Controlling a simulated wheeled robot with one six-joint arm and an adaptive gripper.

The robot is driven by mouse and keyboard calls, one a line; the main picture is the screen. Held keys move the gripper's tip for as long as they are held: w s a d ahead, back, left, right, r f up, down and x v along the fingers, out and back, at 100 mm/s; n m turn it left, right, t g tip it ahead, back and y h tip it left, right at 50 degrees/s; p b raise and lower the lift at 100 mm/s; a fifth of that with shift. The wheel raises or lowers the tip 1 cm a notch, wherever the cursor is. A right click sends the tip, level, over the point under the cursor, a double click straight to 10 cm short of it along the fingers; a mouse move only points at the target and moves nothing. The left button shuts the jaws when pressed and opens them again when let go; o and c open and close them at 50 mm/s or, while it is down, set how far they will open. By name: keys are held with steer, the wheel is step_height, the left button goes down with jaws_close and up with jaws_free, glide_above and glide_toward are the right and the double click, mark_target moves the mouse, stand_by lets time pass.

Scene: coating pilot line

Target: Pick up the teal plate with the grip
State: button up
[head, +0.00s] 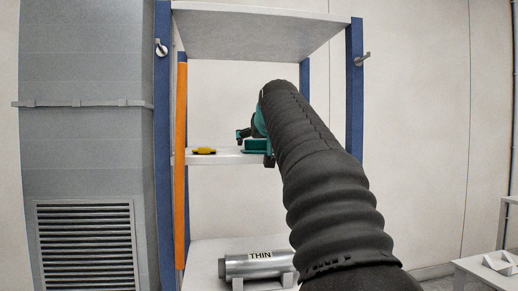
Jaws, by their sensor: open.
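A teal plate (255,146) lies on the middle shelf, near its front edge. Only its left part shows; my black-sleeved arm covers the rest. A rounded teal part sits just above it against the sleeve; I cannot tell whether it belongs to the plate or to my arm. Small dark parts (243,134) at the left, just above the plate, look like a piece of my gripper. Most of my gripper is hidden behind the arm, and its fingertips do not show clearly. I cannot tell whether it touches the plate.
A small yellow and black object (204,151) lies left on the same shelf (222,160). The rack has blue posts (354,90), an orange upright (181,150) and a top board (260,35). A metal cylinder marked THIN (240,267) rests on the lower shelf.

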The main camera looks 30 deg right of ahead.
steer(key=shift+x, duration=1.35)
steer(key=shift+r, duration=0.1)
steer(key=c, duration=1)
step_height(320, 180, up, 10)
steer(key=p, duration=0.5)
